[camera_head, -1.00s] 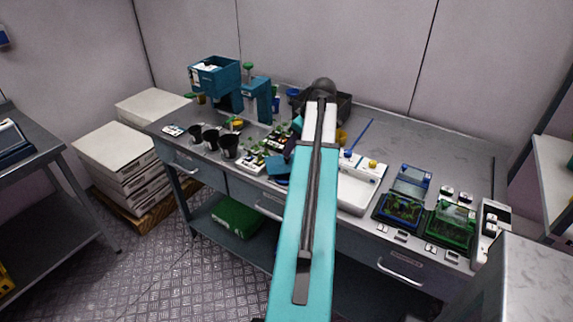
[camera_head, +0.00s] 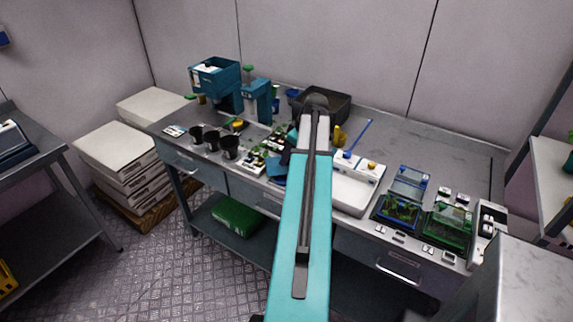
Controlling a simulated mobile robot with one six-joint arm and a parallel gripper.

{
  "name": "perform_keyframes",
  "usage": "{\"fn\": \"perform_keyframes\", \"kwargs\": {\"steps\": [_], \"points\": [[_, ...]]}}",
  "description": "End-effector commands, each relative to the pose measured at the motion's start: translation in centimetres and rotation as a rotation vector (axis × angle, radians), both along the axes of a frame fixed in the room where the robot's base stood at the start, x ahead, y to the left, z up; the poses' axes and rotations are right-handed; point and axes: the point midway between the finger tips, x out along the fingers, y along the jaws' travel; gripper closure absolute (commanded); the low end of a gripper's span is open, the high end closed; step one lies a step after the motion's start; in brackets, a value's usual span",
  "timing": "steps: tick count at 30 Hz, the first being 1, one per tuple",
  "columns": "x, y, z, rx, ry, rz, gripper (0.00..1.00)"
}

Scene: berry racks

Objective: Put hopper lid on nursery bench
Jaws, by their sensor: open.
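The nursery bench (camera_head: 440,165) is a long grey metal bench against the back wall, crowded with small gear. A teal hopper machine (camera_head: 215,80) stands at its back left, with a whitish, dark-knobbed piece (camera_head: 207,67) at its top that may be the hopper lid; I cannot tell for sure. My arm reaches from the bottom centre over the bench's front edge. My gripper (camera_head: 317,101) is at the arm's far end, near a dark tray; its fingers are mostly hidden by the arm. I see nothing held in it.
A dark tray (camera_head: 338,99), black pots (camera_head: 213,140), a white scale-like device (camera_head: 352,193) and blue and green lidded boxes (camera_head: 448,228) occupy the bench. White boxes (camera_head: 115,150) are stacked left of it. The bench's back right is clear.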

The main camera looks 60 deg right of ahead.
Motion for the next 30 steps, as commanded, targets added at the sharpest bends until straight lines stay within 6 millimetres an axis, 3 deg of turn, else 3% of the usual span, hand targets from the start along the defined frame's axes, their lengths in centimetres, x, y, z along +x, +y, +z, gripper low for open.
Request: {"fn": "perform_keyframes", "kwargs": {"steps": [20,27,30], "points": [[0.18,0.04,-0.4,0.0,0.0,0.0,0.6],[0.19,0.04,-0.4,0.0,0.0,0.0,1.0],[0.2,0.05,-0.4,0.0,0.0,0.0,1.0]]}}
